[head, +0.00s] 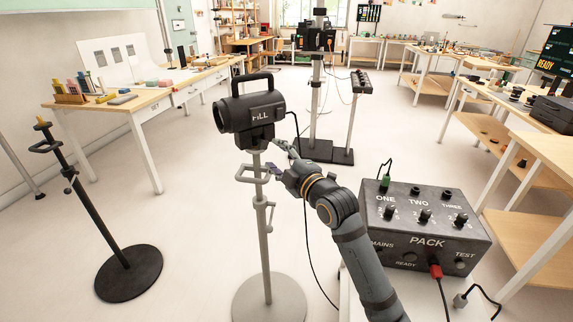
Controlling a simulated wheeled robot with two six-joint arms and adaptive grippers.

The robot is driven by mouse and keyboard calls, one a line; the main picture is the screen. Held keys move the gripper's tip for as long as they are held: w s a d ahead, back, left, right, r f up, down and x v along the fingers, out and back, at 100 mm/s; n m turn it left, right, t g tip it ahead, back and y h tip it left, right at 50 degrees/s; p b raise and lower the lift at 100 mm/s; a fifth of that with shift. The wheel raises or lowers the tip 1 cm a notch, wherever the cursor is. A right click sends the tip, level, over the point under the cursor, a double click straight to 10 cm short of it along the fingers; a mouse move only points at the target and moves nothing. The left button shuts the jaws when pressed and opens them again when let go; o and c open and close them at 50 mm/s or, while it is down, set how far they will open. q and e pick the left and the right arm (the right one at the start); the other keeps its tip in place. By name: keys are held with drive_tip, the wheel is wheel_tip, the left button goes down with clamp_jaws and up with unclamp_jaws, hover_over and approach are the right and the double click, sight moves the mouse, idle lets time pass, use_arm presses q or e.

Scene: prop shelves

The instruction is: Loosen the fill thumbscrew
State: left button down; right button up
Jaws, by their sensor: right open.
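The fill lamp (250,110), a black head marked FILL with a handle on top, sits on a grey stand (265,240) in the middle of the head view. A loop-shaped grey bracket (246,174) and a small side fitting (271,205) show on the post. I cannot make out for certain which small part is the fill thumbscrew. My right gripper (274,159) is open just right of the post, below the lamp head, its fingers pointing left. I cannot tell whether it touches anything. My left gripper is not in view.
A PACK box (425,232) with knobs stands at the right, with cables. A black stand (98,215) with a round base is at the left. Another lamp stand (315,110) stands behind. Workbenches line both sides; the floor between is mostly clear.

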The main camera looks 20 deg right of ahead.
drive_tip(key=s+d, duration=0.1)
drive_tip(key=s, duration=0.6)
drive_tip(key=shift+d, duration=0.15)
drive_tip(key=shift+w+f, duration=0.1)
